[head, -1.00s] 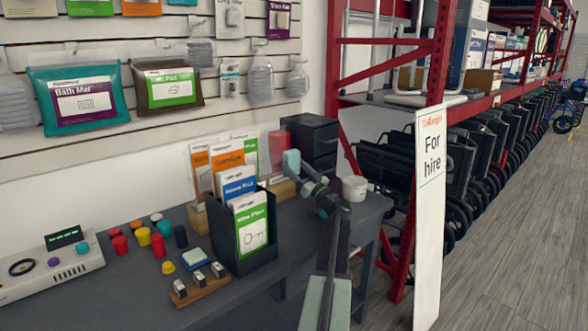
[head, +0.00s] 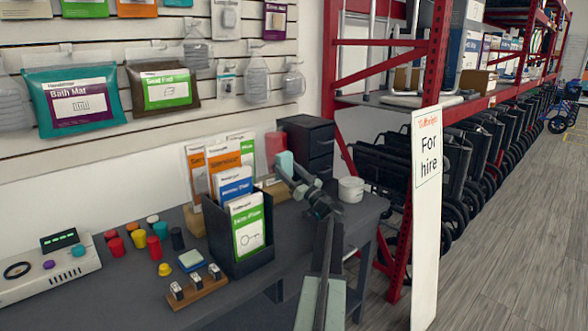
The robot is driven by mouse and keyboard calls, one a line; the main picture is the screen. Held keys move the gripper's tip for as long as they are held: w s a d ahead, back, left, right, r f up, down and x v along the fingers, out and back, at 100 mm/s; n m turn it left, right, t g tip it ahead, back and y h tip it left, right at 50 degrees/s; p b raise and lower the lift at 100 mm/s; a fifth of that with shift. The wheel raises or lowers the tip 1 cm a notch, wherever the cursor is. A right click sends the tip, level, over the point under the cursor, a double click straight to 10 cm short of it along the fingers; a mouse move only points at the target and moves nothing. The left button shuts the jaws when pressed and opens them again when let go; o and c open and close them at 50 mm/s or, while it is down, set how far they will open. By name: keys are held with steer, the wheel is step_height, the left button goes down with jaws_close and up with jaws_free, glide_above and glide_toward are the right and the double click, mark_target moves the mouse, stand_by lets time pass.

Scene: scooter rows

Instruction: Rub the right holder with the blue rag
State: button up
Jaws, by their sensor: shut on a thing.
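My gripper (head: 287,172) is at the far end of my arm, over the back right of the dark table. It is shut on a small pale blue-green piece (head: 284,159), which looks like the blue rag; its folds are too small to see. A dark holder (head: 262,238) with green and blue leaflets stands in front and to the left of my gripper. Behind it is a holder with a wooden base (head: 195,221) and orange leaflets. Another wooden base (head: 274,187) shows close to my gripper, partly hidden. I cannot tell whether the piece touches it.
A dark drawer unit (head: 308,146), a red object (head: 275,146) and a white cup (head: 351,189) stand around my gripper. A blue-topped pad (head: 191,259), a wooden rack (head: 198,291) and several coloured caps lie left. A "For hire" sign (head: 426,220) stands right.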

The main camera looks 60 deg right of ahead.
mark_target(268, 167)
steer(key=shift+a, duration=0.1)
steer(key=shift+w+a, duration=0.35)
steer(key=shift+a, duration=0.65)
steer(key=shift+w+a, duration=0.3)
steer(key=shift+a, duration=0.7)
steer(key=shift+w+a, duration=0.35)
steer(key=shift+a, duration=0.65)
steer(key=shift+s, duration=0.15)
steer(key=shift+s+a, duration=0.3)
steer(key=shift+s, duration=0.6)
steer(key=shift+s+a, duration=0.3)
steer(key=shift+s, duration=0.65)
steer(key=shift+s+a, duration=0.3)
steer(key=shift+s, duration=0.6)
steer(key=s, duration=0.1)
steer(key=s+a, duration=0.1)
steer(key=s, duration=0.1)
